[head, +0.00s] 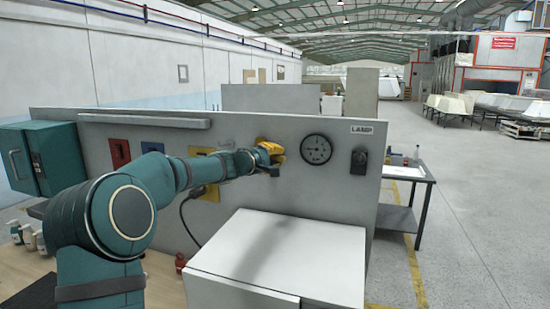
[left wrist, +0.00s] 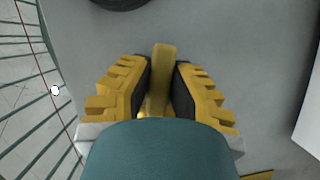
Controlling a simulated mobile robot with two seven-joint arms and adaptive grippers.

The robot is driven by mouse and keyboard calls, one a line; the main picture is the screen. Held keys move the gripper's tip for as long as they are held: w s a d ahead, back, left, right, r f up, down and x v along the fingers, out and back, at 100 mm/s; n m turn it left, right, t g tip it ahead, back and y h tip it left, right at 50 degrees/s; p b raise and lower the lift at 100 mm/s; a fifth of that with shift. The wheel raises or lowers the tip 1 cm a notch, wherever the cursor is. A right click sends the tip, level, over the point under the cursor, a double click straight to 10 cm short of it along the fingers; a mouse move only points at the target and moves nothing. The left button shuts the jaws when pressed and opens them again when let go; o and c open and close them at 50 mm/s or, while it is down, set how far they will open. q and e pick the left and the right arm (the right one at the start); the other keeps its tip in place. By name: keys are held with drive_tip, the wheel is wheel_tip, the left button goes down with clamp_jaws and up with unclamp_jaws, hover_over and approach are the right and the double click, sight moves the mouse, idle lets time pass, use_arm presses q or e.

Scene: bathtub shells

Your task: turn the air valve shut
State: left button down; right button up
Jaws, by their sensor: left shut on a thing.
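My left gripper (head: 270,152) reaches to the upright grey panel (head: 240,130), just left of the round gauge. In the left wrist view its yellow, ridged fingers (left wrist: 163,88) are closed on both sides of a yellow lever (left wrist: 164,62), which looks like the air valve's handle. The lever's end sticks out between the black finger pads. The valve's body is hidden by the gripper and wrist, and the handle's angle is hard to tell in the head view. My right gripper is not in view.
The gauge (head: 316,149) and a black lamp knob (head: 358,160) are on the panel to the right. A white box (head: 280,255) stands below in front. A teal cabinet (head: 45,158) is at the left. A black cable (head: 187,220) hangs under a yellow plate (head: 206,170).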

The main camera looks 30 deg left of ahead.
use_arm(q)
drive_tip(key=shift+d+r+n+t+b, duration=0.1)
drive_tip(key=shift+r+n+t+b, duration=0.3)
drive_tip(key=shift+n+b, duration=0.8)
drive_tip(key=shift+r+b, duration=0.4)
drive_tip(key=shift+b, duration=0.55)
drive_tip(key=shift+r+t, duration=0.1)
drive_tip(key=shift+t, duration=0.2)
drive_tip(key=c, duration=0.9)
unclamp_jaws()
drive_tip(key=shift+w, duration=0.1)
drive_tip(key=shift+o, duration=0.2)
drive_tip(key=s+a, duration=0.1)
drive_tip(key=s, duration=1.1)
drive_tip(key=shift+a, duration=0.4)
